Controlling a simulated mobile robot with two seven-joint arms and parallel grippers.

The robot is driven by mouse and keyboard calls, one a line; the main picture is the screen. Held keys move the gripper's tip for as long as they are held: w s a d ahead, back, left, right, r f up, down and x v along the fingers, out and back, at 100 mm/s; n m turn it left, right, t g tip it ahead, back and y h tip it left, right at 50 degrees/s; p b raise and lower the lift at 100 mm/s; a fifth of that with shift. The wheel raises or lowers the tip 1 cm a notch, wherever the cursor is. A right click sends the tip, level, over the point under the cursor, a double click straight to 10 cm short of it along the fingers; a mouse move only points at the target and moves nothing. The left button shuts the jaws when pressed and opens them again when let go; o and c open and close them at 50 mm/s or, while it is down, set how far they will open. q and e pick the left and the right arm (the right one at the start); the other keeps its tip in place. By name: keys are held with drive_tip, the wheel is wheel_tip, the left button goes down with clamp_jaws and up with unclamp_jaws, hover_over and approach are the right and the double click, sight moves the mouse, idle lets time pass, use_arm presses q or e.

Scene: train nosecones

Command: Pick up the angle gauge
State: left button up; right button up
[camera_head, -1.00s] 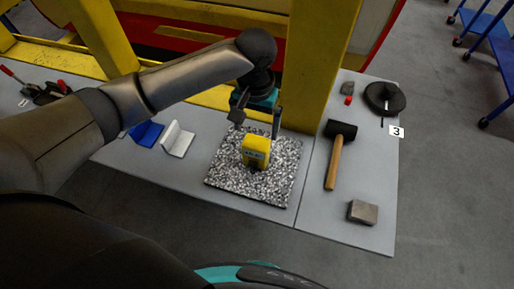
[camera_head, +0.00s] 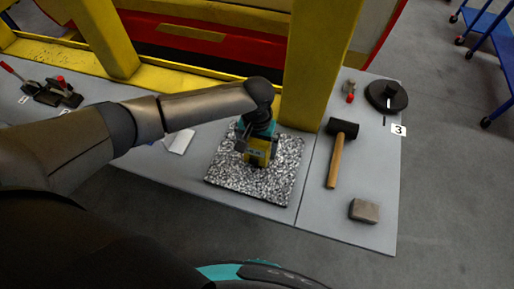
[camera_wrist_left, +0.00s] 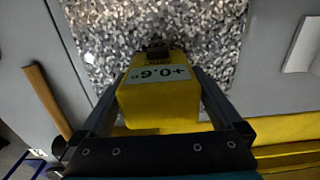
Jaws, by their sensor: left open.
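The angle gauge is a yellow block with a pale display. In the head view the angle gauge (camera_head: 257,156) stands on a speckled black-and-white plate (camera_head: 228,175), partly hidden by my left gripper (camera_head: 258,150). In the left wrist view the gauge (camera_wrist_left: 158,95) shows "+0.6°" upside down. My left gripper's fingers (camera_wrist_left: 155,95) are open, one on each side of the gauge; I cannot tell whether they touch it. The speckled plate (camera_wrist_left: 110,40) lies beyond it. My right gripper is not in view.
A hammer (camera_head: 336,160), a grey block (camera_head: 364,210) and a dark round disc (camera_head: 386,96) lie on the table's right part. A yellow post (camera_head: 315,70) rises just behind the plate. A white angled piece (camera_head: 180,141) lies left of it. Red-handled clamps (camera_head: 55,92) are at far left.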

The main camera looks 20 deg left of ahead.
use_arm(q)
drive_tip(key=shift+r, duration=0.1)
drive_tip(key=c, duration=1.4)
